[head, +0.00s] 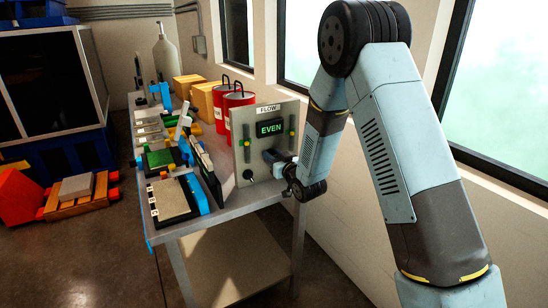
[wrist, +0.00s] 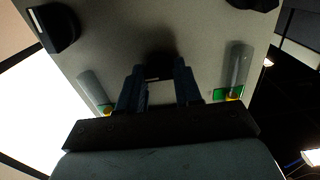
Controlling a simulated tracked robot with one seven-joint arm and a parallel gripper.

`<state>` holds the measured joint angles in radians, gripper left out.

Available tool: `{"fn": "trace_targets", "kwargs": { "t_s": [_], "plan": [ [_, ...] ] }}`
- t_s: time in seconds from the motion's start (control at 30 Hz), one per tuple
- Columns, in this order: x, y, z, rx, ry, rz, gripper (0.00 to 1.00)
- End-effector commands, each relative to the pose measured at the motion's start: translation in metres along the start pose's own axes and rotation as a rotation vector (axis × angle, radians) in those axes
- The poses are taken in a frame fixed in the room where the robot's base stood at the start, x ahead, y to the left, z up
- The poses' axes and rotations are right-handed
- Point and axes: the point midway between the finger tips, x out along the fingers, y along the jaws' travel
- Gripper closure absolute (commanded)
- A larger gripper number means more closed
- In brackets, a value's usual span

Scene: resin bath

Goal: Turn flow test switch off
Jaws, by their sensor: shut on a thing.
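The flow panel (head: 265,112) is a grey upright plate on the bench, with a FLOW label and a lit green display (head: 270,128) reading EVEN. My gripper (head: 272,157) reaches its face from the right, below the display. In the wrist view my gripper (wrist: 159,75) is shut on a small dark switch (wrist: 158,70) on the panel, mostly hidden between the fingers. Its on or off position cannot be told. A black knob with a white mark (wrist: 55,28) is apart from the fingers at the upper left. Another black knob (head: 248,174) shows at the panel's lower left.
Clear gauge tubes with green and yellow marks (wrist: 235,75) stand either side of my fingers. A dark framed board (head: 206,172) leans left of the panel. Red canisters (head: 233,101) stand behind it. Trays and tools line the bench (head: 235,207); windows and wall are close at right.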

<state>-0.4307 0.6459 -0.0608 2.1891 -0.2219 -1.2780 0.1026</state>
Motion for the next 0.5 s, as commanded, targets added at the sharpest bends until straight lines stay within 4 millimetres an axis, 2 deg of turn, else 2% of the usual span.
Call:
{"fn": "trace_targets", "kwargs": {
  "t_s": [0.27,0.5],
  "plan": [
    [-0.0001,0.0005,-0.0001,-0.020,0.000,0.001,0.96],
    [-0.0001,0.0001,-0.0001,-0.126,0.000,0.001,0.96]
  ]
}}
